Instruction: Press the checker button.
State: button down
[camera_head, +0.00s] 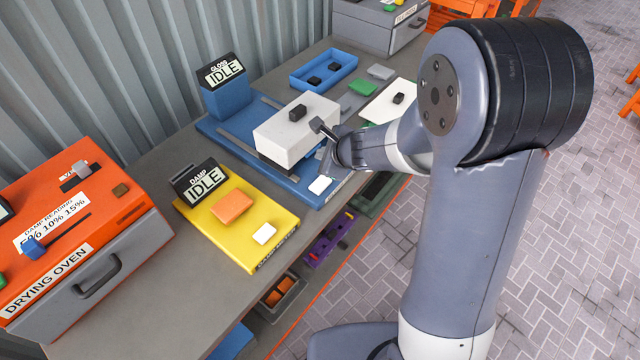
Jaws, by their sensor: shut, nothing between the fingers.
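A blue gloss device (228,98) has a display reading "GLOSS IDLE". A white block (290,135) with a black knob (298,112) sits over its blue base. A small white button (321,185) lies at the base's front edge. A yellow damp device (188,208) reads "DAMP IDLE", carries an orange block (232,206) and has its own white button (264,233). Which device is the checker cannot be read for sure. My gripper (318,125) is shut and empty, at the white block's right end, above and behind the gloss button. Whether it touches the block is unclear.
An orange drying oven (85,225) stands on the left of the grey bench (150,300). A blue tray (323,68), green and grey pieces and a white sheet lie farther back. A grey box stands at the far end. Shelves with bins show under the front edge.

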aim_at(323, 186)
jog(key=shift+f+b, duration=3.45)
jog(key=shift+f, duration=0.5)
jog(key=shift+f+b, duration=0.4)
jog(key=shift+b, duration=0.15)
jog(key=shift+f+b, duration=0.55)
jog(key=shift+b, duration=0.05)
jog(key=shift+r, duration=0.15)
jog(key=shift+r+p, duration=0.8)
jog(key=shift+p, duration=0.05)
notch_tip(323, 186, up, 5)
jog(key=p, duration=0.4)
jog(key=shift+r+p, duration=0.1)
jog(key=shift+p, duration=0.25)
